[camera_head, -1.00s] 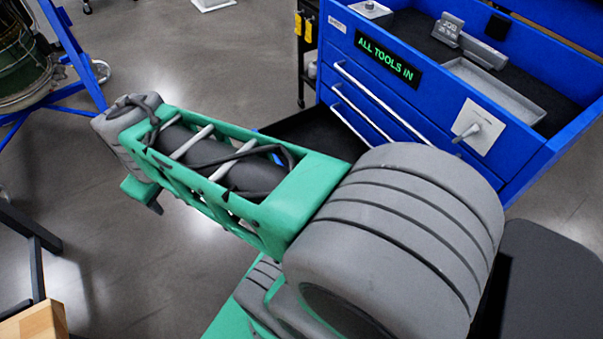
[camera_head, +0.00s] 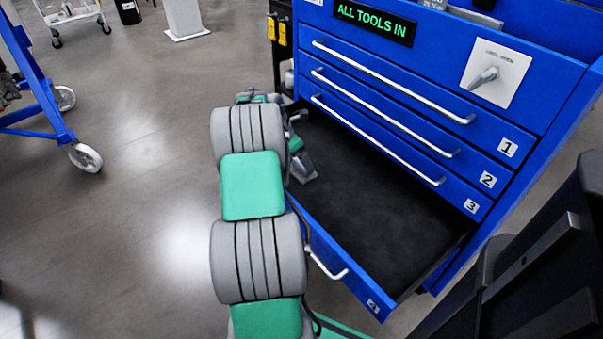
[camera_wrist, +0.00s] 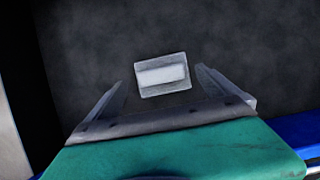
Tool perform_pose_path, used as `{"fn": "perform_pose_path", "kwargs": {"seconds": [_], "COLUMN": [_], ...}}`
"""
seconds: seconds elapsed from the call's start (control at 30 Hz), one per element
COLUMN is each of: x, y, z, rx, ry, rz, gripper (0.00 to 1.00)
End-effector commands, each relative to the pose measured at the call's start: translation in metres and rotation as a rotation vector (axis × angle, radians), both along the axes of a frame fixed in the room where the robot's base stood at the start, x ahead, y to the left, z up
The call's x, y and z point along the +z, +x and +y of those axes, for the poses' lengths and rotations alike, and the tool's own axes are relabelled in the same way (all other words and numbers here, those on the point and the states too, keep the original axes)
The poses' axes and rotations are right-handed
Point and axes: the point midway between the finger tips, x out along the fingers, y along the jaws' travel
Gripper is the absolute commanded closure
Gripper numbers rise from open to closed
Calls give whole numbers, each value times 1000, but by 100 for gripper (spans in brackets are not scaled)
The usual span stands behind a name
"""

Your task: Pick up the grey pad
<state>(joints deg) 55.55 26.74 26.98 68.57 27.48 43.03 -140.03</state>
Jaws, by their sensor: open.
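The grey pad (camera_wrist: 162,75) is a small light grey rectangular block with a paler strip on its face. It lies on the dark floor of the open drawer (camera_head: 370,195). In the wrist view my gripper (camera_wrist: 158,80) is open, with one finger left and one right of the pad, and a gap on both sides. Their height above the drawer floor is hard to judge. In the head view my gripper (camera_head: 302,167) reaches into the drawer's far left part, and I cannot make out the pad there.
The blue tool cabinet (camera_head: 450,75) has three shut drawers, labelled 1, 2 and 3, above the open drawer 4. The rest of the open drawer looks empty. A blue wheeled stand (camera_head: 45,110) is on the left. Grey floor between is clear.

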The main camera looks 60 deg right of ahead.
Motion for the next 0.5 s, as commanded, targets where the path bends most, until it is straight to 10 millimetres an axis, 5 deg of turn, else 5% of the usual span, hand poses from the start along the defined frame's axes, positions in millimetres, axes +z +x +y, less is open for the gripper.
{"fn": "perform_pose_path", "kwargs": {"seconds": [0.17,0.4,0.5], "x": [-34,-34,-34], "y": [-8,-9,-9], "z": [-11,-12,-12], "rx": [-1,0,0], "ry": [3,2,2], "rz": [1,-1,-1], "gripper": [2,2,10]}}
